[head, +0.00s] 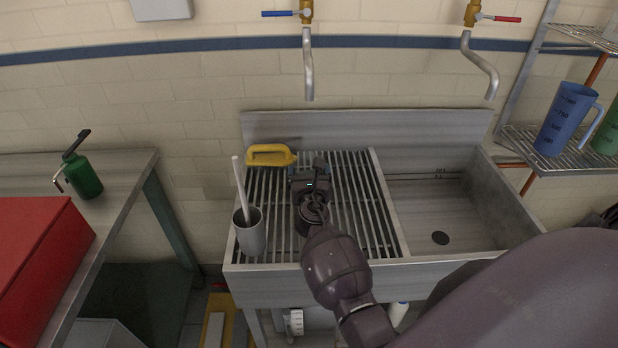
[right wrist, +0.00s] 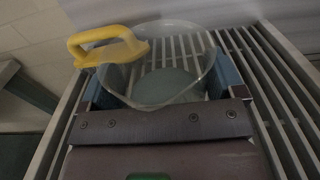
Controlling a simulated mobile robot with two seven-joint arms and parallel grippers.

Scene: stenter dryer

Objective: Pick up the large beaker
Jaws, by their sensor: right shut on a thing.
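The large beaker (right wrist: 165,88) is clear glass with a round rim and stands over the slatted drainer in the right wrist view. My right gripper (head: 308,168) reaches down over the drainer (head: 365,215) beside the sink basin. In the right wrist view its two blue-grey fingers are on either side of the beaker, shut on it. In the head view the gripper largely hides the beaker. I cannot tell whether the beaker's base touches the slats. My left gripper is not in view.
A yellow-handled tool (head: 270,154) lies at the drainer's back left, close behind the beaker. A grey cup (head: 250,236) with a white stick stands at the front left. The basin (head: 425,205) is empty. Taps hang above; a blue jug (head: 567,120) stands on the right shelf.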

